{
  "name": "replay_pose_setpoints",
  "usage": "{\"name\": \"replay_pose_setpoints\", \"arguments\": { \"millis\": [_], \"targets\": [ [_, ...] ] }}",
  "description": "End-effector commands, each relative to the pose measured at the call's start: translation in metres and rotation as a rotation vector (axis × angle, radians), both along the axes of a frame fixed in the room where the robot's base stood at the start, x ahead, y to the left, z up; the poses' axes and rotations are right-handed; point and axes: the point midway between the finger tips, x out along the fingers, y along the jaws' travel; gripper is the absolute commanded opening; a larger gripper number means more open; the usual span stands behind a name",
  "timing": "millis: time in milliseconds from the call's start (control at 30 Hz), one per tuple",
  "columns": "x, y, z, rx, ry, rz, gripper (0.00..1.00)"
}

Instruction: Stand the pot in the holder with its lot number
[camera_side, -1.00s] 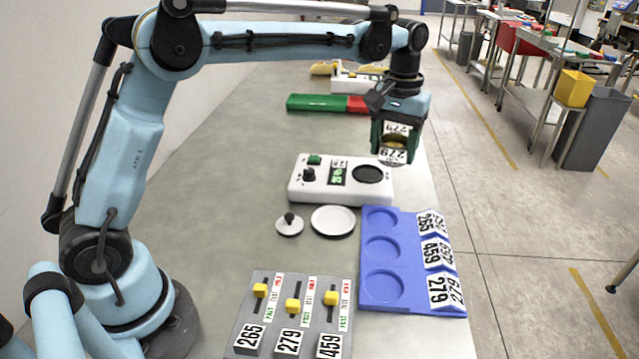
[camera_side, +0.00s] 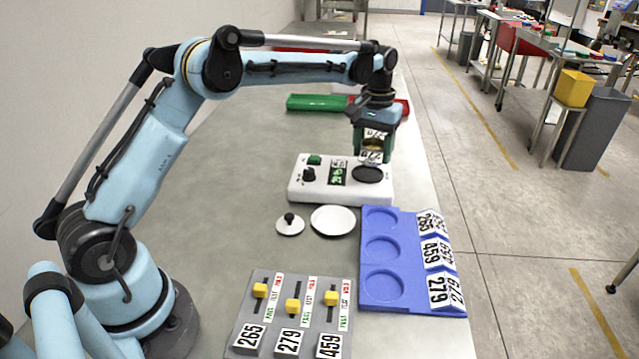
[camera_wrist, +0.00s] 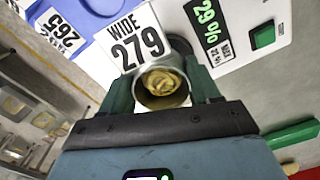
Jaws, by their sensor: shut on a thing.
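My gripper (camera_side: 374,143) is shut on the pot (camera_side: 372,157), between its green fingers. The pot looks upright, just above or at the scale's dark round pad (camera_side: 368,174); I cannot tell whether it touches. In the wrist view the pot (camera_wrist: 160,90) is open at the top, with yellowish-brown contents. Its white label (camera_wrist: 137,45) reads "WIDE 279". The blue holder (camera_side: 408,222) lies nearer than the scale. Its three round recesses are empty. Its cards read 265 at the far end, 459 in the middle and 279 (camera_side: 440,290) at the near end.
The white scale (camera_side: 318,192) has a lit green display. A white round plate (camera_side: 333,220) and a small knobbed lid (camera_side: 290,224) lie before it. A grey panel (camera_side: 272,318) carries yellow sliders marked 265, 279 and 459. A green-and-red strip (camera_side: 318,103) lies behind.

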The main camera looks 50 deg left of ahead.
Motion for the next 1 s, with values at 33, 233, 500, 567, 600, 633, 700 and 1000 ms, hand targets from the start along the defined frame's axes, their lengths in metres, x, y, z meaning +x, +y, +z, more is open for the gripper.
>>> {"name": "replay_pose_setpoints", "arguments": {
  "millis": [33,233,500,567,600,633,700,1000],
  "targets": [
    [0.003,0.007,-0.004,0.0,0.0,0.003,0.27],
    [0.007,0.017,-0.014,0.0,0.0,0.0,0.27],
    [0.007,0.016,-0.045,0.0,0.0,-0.001,0.27],
    [0.007,0.016,-0.047,0.0,0.0,-0.001,0.27],
    [0.007,0.016,-0.047,0.0,0.0,-0.001,0.27],
    [0.007,0.016,-0.047,0.0,0.0,-0.001,0.27],
    [0.007,0.016,-0.047,0.0,0.0,-0.001,0.27],
    [0.007,0.016,-0.051,0.0,0.0,-0.001,0.66]
  ]
}}
